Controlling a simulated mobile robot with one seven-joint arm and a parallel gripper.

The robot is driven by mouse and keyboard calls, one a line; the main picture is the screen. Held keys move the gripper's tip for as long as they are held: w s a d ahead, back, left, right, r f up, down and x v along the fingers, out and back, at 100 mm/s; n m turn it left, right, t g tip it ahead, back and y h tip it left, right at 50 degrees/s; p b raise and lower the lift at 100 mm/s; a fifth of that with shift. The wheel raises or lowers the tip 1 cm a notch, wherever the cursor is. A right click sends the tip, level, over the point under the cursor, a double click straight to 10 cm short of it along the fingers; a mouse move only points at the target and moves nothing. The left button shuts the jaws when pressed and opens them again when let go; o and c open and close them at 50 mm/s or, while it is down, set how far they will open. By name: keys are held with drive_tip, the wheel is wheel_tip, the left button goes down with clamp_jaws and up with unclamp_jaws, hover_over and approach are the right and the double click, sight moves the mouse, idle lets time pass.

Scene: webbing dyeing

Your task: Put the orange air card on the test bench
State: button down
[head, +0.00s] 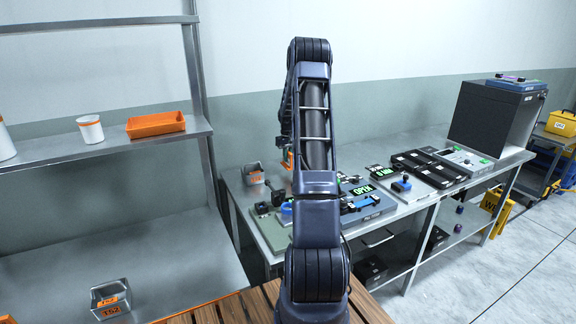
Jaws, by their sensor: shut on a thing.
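The test bench appears to be the long grey metal table (400,144) along the wall, right of centre, with several devices on it. My arm rises through the middle of the head view and bends over at the top. The gripper (287,147) is mostly hidden behind the arm, just left of its upper link and over the left part of the bench. A small orange piece (289,160) shows at the gripper and looks like the orange air card, held shut in the jaws. Its outline and its height above the bench cannot be told.
A grey bin (253,173) stands at the bench's left end. At left, a shelf holds an orange tray (155,124) and a white cup (90,129).

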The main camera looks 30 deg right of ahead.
sight(288, 164)
drive_tip(key=shift+f, duration=2.15)
drive_tip(key=shift+f, duration=0.2)
drive_tip(key=c, duration=1.5)
unclamp_jaws()
drive_tip(key=shift+o, duration=0.2)
drive_tip(key=shift+r, duration=0.1)
